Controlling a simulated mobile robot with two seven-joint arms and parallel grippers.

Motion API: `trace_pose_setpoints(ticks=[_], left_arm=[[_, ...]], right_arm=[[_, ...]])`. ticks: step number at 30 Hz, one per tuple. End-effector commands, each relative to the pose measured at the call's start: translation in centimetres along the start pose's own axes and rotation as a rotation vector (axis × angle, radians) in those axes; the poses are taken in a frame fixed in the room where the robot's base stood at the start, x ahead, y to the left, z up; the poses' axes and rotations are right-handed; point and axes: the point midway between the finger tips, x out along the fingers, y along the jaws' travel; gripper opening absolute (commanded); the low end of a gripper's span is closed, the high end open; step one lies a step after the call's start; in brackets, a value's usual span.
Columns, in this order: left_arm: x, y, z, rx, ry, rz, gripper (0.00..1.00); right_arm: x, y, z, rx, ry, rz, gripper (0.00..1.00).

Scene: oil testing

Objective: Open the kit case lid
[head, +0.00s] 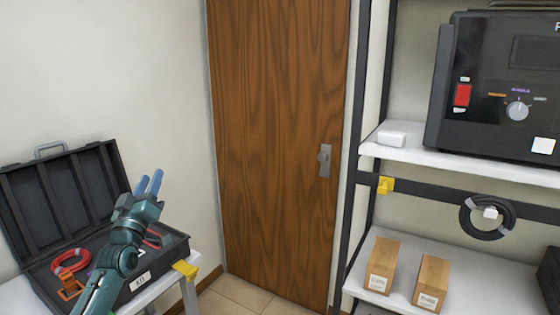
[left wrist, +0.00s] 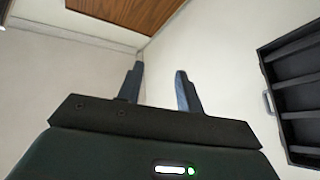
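The black kit case (head: 178,243) stands on a white table at the lower left of the head view. Its lid (head: 62,190) is raised and leans back, with ribs on its inner side and a grey handle (head: 50,148) on its top edge. The raised lid also shows at the right edge of the left wrist view (left wrist: 298,115). My left gripper (head: 149,181) is above the case's right part, right of the lid, with its blue fingers pointing up. The fingers (left wrist: 160,82) are apart with nothing between them. My arm hides part of the case. My right gripper is out of view.
Inside the case are a coiled red cable (head: 71,262) and an orange item (head: 70,287). A yellow bracket (head: 185,269) sits at the table's corner. A wooden door (head: 275,130) is behind. A shelf (head: 470,165) at right holds a black instrument (head: 500,90); small boxes (head: 383,265) stand below.

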Motion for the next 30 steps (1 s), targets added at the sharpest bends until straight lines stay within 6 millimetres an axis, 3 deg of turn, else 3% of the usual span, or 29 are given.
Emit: trace_pose_setpoints(ticks=[3,10,17,23,27,30], left_arm=[[-0.4,-1.4,3.7,0.312,-0.209,-0.044,0.36],[-2.7,-6.2,7.6,0.809,-0.539,-0.144,0.36],[-11.1,-4.7,14.6,0.788,-0.663,-0.080,0.36],[-21.4,-2.0,20.2,0.722,-0.788,-0.014,0.36],[-31.0,1.2,23.1,0.640,-0.897,0.030,0.36],[-37.8,3.9,23.8,0.571,-0.973,0.048,0.36]], right_arm=[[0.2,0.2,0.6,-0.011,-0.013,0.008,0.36],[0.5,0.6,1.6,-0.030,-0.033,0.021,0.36],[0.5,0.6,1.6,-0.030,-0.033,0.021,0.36],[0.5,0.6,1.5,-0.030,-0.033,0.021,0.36],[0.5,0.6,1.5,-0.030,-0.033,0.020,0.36],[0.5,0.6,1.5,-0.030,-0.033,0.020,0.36]])
